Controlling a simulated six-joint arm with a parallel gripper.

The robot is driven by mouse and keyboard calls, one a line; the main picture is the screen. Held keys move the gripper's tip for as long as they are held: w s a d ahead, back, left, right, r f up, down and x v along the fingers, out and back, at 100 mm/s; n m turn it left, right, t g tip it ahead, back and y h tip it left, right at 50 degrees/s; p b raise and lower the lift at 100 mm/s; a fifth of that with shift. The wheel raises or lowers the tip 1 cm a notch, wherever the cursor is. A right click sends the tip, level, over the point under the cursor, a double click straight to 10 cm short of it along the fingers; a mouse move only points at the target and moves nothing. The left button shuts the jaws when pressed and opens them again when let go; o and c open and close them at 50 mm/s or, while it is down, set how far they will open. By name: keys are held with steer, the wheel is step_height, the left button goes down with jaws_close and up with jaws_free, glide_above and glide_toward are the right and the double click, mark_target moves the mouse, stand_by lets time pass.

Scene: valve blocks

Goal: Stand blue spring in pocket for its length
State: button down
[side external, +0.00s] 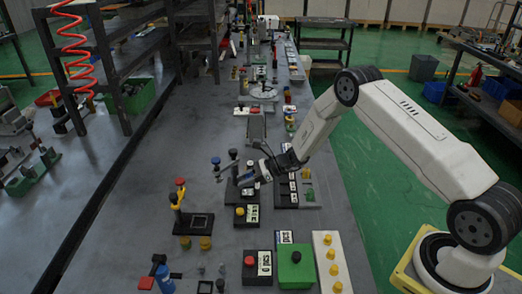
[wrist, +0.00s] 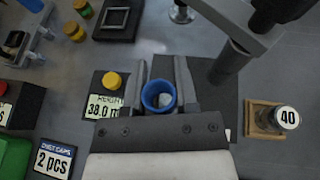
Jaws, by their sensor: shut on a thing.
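The blue spring (wrist: 158,97) shows in the wrist view as a blue ring seen end-on, between the two fingers of my gripper (wrist: 162,88). My gripper is shut on it. In the side view my gripper (side external: 248,178) is over the middle of the bench, but the spring is too small there to make out clearly. A dark block with a yellow knob and a height label (wrist: 103,106) reading 38.0 lies just left of the fingers. I cannot make out a pocket opening; the fingers and gripper body hide part of the area.
A wooden holder with a round piece marked 40 (wrist: 286,118) stands to the right in the wrist view. A dark post (wrist: 232,60) rises near the fingers. A black square frame (wrist: 115,20) is upper left.

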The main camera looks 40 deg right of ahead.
mark_target(243, 192)
steer(key=shift+w+f, duration=0.1)
steer(key=shift+w+f, duration=0.45)
steer(key=shift+f, duration=1.45)
steer(key=shift+f, duration=0.15)
steer(key=shift+c, duration=1.9)
jaws_free()
steer(key=shift+v, duration=3.95)
steer(key=shift+w, duration=0.1)
